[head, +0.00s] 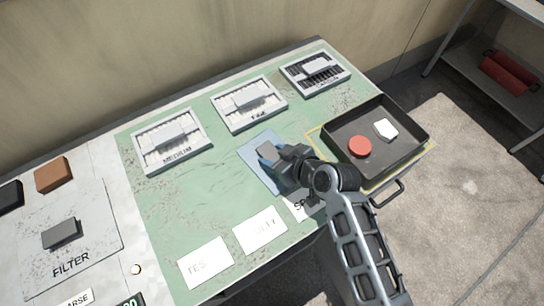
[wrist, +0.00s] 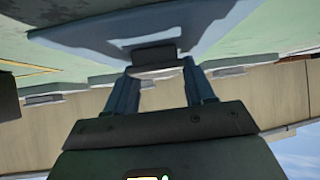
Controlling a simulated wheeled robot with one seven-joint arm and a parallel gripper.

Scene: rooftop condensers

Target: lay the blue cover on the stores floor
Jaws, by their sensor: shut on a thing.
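The blue cover (head: 257,171) is a flat, pale blue square with a small grey grip, at the middle of the green worktop in the head view. My gripper (head: 272,155) comes in from the right and is shut on the cover's grip, hiding part of the cover. In the wrist view my gripper's two fingers (wrist: 155,78) close on the grip, with the blue cover (wrist: 100,40) spread beyond them. I cannot tell whether the cover touches the worktop. No area marked as stores floor is readable; bare concrete floor (head: 470,190) lies at right.
A black tray (head: 408,160) holds a red disc (head: 359,146) and a white piece (head: 385,129). Louvred panels, including one marked MEDIUM (head: 172,140), line the worktop's back. White labels (head: 260,231) lie along its front. A shelf (head: 465,65) holds a red object (head: 508,72).

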